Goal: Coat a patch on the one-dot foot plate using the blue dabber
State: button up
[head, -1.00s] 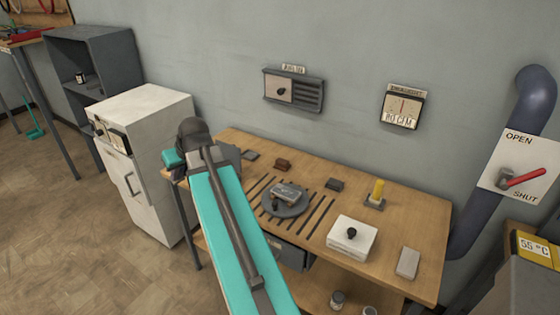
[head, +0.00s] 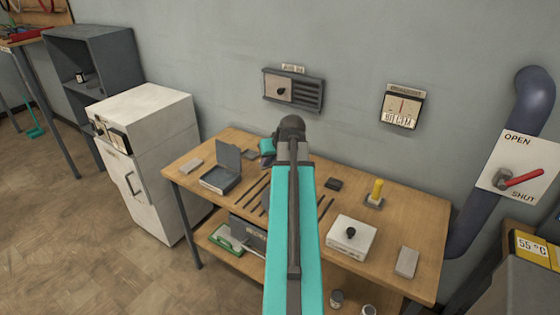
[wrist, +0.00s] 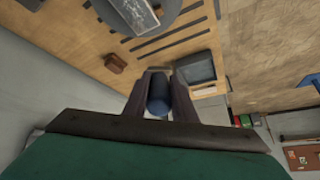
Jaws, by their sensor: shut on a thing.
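My gripper (wrist: 158,76) is shut on the blue dabber (wrist: 157,102), whose round blue end shows between the fingers in the wrist view. A grey metallic plate (wrist: 138,14) lies on the dark round turntable (wrist: 178,10) at the top of the wrist view, apart from the dabber. I cannot make out dots on it, so I cannot tell whether it is the one-dot foot plate. In the head view my arm hides most of the turntable, the plate and the fingertips.
On the workbench (head: 420,222) stand an open grey box (head: 221,180), a yellow piece in a holder (head: 376,190), a white box with a black knob (head: 352,237) and a pale block (head: 407,262). A brown block (wrist: 115,63) lies near the turntable. A white cabinet (head: 150,170) stands left.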

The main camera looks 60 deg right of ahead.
jog(key=s+d, duration=0.2)
jog(key=shift+s+d+f, duration=0.15)
jog(key=shift+s+f, duration=0.05)
jog(key=shift+s, duration=0.2)
jog(key=shift+f, duration=0.1)
